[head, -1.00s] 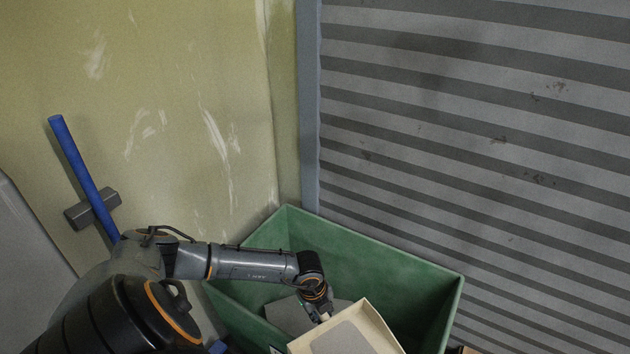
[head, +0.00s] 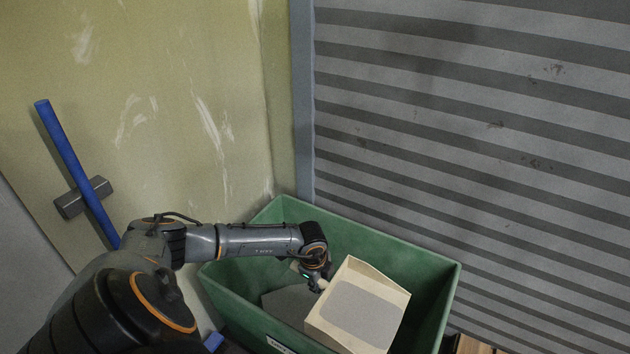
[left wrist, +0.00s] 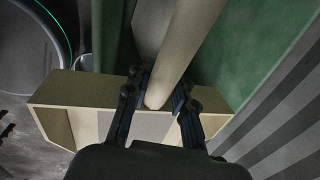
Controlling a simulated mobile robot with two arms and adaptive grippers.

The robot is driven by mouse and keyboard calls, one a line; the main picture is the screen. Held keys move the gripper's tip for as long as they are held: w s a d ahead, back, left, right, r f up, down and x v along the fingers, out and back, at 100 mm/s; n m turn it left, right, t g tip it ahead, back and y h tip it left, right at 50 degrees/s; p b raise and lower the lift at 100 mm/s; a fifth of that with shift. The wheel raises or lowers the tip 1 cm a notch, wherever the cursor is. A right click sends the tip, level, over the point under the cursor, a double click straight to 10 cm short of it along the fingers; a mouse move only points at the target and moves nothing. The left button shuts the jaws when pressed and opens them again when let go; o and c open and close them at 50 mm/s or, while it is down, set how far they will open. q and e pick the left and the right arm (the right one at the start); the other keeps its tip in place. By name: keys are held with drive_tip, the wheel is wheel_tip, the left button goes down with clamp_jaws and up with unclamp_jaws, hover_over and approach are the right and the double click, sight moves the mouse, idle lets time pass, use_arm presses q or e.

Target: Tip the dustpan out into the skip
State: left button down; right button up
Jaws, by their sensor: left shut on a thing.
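The dustpan (head: 395,293) is a cream, box-like pan with a flat grey patch (head: 360,308) on its inside floor. It is over the green skip (head: 425,268), tilted in the picture. My left gripper (head: 318,284) is shut on its cream, round handle, which shows clearly between the fingers in the left wrist view (left wrist: 186,45). In that view the pan (left wrist: 75,90) lies across the gripper, partly hidden by it. A grey area (head: 288,303) shows low inside the skip. I cannot tell whether the grey patch in the pan is loose dirt. My right gripper is not in view.
A blue-handled sledgehammer (head: 70,155) stands against the yellowish wall (head: 190,60) at left. A ribbed grey shutter (head: 480,130) rises behind the skip at right. Some wooden pieces (head: 470,345) show at the bottom right, outside the skip.

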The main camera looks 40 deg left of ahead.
use_arm(q)
drive_tip(key=w+a+f+b, duration=0.2)
drive_tip(key=w+a+b, duration=0.1)
drive_tip(key=w+b, duration=0.85)
drive_tip(key=w+d+r+m+g+y+p, duration=0.1)
drive_tip(key=w+d+r+g+y+p, duration=0.1)
drive_tip(key=d+r+y, duration=0.8)
drive_tip(key=shift+w+d+r+y+p, duration=0.4)
drive_tip(key=shift+w+d+r, duration=0.35)
drive_tip(key=shift+d+r, duration=1)
drive_tip(key=shift+a+r, duration=0.4)
idle(2.3)
